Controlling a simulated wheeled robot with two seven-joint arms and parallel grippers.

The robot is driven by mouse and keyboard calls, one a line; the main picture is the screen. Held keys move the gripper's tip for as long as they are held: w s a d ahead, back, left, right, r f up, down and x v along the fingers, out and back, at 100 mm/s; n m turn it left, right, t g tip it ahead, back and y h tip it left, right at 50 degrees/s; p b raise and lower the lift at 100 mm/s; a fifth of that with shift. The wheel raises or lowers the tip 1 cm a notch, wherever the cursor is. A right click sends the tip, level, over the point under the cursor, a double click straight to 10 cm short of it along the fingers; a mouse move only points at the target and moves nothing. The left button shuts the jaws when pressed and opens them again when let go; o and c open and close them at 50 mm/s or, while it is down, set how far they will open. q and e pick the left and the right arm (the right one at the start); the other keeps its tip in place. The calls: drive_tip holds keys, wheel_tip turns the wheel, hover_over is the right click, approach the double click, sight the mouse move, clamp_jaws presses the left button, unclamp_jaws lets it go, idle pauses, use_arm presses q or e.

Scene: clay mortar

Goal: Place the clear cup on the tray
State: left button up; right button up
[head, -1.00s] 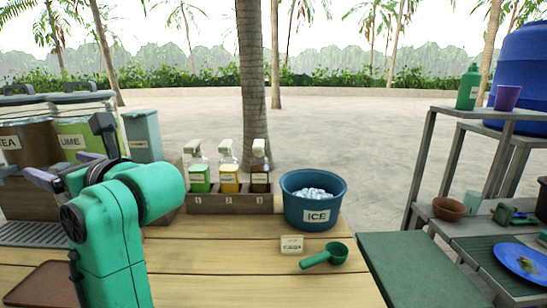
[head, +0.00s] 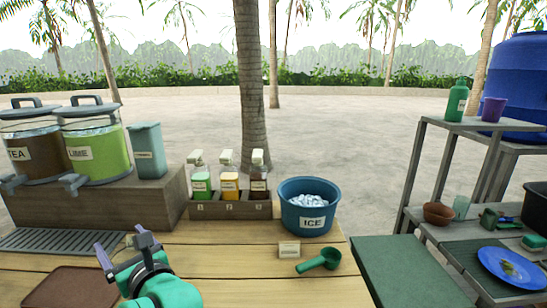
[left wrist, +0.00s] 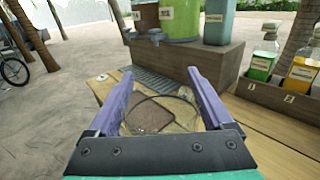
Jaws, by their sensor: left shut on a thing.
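My left gripper (head: 120,246) is low over the near left of the wooden counter. In the left wrist view, its two purple fingers (left wrist: 163,95) are shut on a clear cup (left wrist: 175,112), whose thin dark rim shows between them. The cup is hard to make out in the head view. The brown tray (head: 72,288) lies flat at the counter's near left, left of the gripper. In the left wrist view, the tray (left wrist: 150,118) shows beyond and through the cup. My right gripper is not in view.
A grey drip grate (head: 60,241) lies behind the tray, below the tea and lime dispensers (head: 95,150). A bottle rack (head: 230,209), an ice bucket (head: 312,208), a small label card (head: 289,250) and a green scoop (head: 318,262) stand to the right. The front middle counter is clear.

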use_arm(q)
drive_tip(key=s+d+f+m+t+h+p, duration=0.2)
drive_tip(key=s+d+f+m+h, duration=0.3)
drive_tip(key=f, duration=0.4)
drive_tip(key=s+d+f+m+t+h+p, duration=0.2)
drive_tip(key=s+d+f+m+t+h, duration=0.2)
drive_tip(key=d+f+h, duration=0.4)
wheel_tip(320, 180, down, 2)
drive_tip(key=shift+s+d+f+m+h+p, duration=0.25)
drive_tip(key=shift+s+m+h, duration=0.2)
drive_tip(key=shift+s, duration=0.8)
drive_tip(key=shift+r, duration=0.15)
